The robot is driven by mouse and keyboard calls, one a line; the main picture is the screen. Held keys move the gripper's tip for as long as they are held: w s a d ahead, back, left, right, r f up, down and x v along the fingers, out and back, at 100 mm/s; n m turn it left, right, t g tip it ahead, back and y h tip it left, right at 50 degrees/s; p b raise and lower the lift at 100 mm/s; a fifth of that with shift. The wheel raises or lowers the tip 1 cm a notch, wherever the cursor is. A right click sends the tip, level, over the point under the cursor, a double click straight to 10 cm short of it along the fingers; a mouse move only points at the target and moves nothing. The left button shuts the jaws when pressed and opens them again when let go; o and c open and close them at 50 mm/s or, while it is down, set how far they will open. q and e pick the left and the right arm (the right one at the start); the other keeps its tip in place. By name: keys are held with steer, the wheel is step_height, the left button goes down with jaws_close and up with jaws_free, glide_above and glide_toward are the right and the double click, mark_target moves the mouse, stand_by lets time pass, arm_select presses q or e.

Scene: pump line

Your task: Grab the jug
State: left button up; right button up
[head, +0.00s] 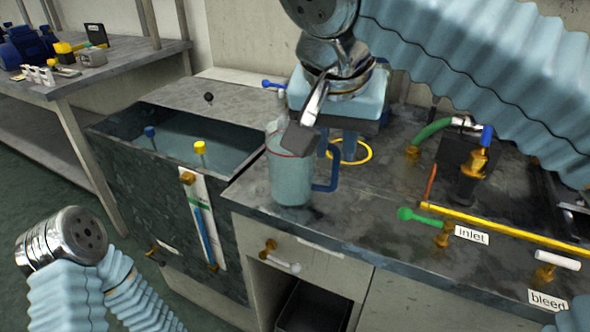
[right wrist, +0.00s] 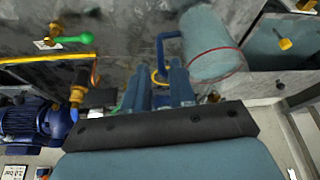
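The jug (head: 291,178) is a clear, pale blue-grey vessel with a red line near its rim and a blue handle on its right side. It stands upright on the grey bench near the front edge, beside the sink. In the right wrist view the jug (right wrist: 212,45) is at upper right, with its handle (right wrist: 163,48) just beyond the fingers. My right gripper (head: 322,147) is above the handle, its dark palm partly hiding the jug's upper part. In the wrist view its fingers (right wrist: 158,88) stand apart, with no clear grip on the handle. My left gripper is out of view.
A water-filled sink (head: 200,145) is left of the jug. A yellow ring (head: 352,152) lies behind the handle. A green-handled inlet valve (head: 425,217) and yellow bar (head: 500,228) are to the right. A side table (head: 110,75) is at far left.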

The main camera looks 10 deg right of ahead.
mark_target(335, 170)
steer(key=b+x, duration=0.1)
steer(key=x, duration=0.6)
steer(key=shift+w+f, duration=0.1)
steer(key=shift+f, duration=0.15)
jaws_close()
steer(key=shift+r, duration=0.1)
stand_by(1.0)
